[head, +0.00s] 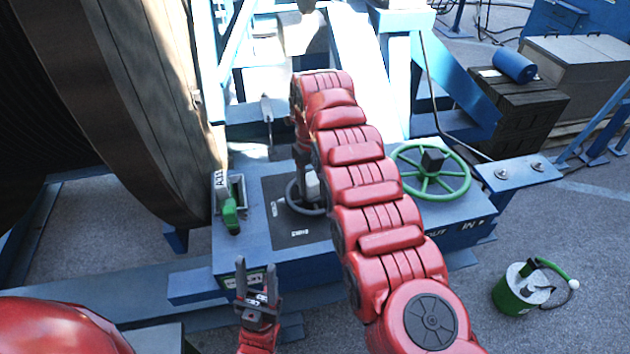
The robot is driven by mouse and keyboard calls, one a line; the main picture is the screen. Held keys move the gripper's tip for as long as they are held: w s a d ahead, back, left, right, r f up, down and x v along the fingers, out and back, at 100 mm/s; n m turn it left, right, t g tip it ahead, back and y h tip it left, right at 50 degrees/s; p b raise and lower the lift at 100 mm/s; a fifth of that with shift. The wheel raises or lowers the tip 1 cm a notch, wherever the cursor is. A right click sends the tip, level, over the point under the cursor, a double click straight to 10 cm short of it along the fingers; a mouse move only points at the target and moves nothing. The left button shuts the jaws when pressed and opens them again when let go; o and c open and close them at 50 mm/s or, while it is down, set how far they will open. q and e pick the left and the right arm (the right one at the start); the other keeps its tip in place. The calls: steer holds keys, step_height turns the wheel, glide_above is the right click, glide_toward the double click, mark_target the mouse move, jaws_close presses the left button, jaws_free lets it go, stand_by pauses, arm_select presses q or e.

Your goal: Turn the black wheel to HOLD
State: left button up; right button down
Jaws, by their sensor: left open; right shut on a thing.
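The black wheel (303,211) lies on a dark plate (290,237) on top of the blue cabinet, a pale hub at its middle. My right arm hides part of it. My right gripper (303,174) points down at the wheel and is shut on it, though its fingertips are hard to make out. Small white labels lie on the plate; their words are too small to read, so I cannot tell which one is HOLD. My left gripper (258,288) is open and empty, in front of the cabinet's near face, apart from the wheel.
A green handwheel (430,172) stands right of my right arm, near IN and OUT markings. A green-handled lever (230,214) is at the cabinet's left. The big wooden reel (130,90) fills the left. A green canister (518,290) stands on the floor at right.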

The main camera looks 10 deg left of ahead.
stand_by(0.3)
steer(key=shift+c, duration=1.2)
jaws_free()
step_height(320, 180, up, 4)
steer(key=shift+w+r+p, duration=0.1)
steer(key=shift+r+p, duration=0.05)
steer(key=shift+p, duration=0.8)
step_height(320, 180, up, 6)
steer(key=p, duration=0.6)
steer(key=shift+r+p, duration=0.2)
steer(key=shift+p, duration=0.1)
steer(key=shift+r+p, duration=0.7)
steer(key=shift+p, duration=0.05)
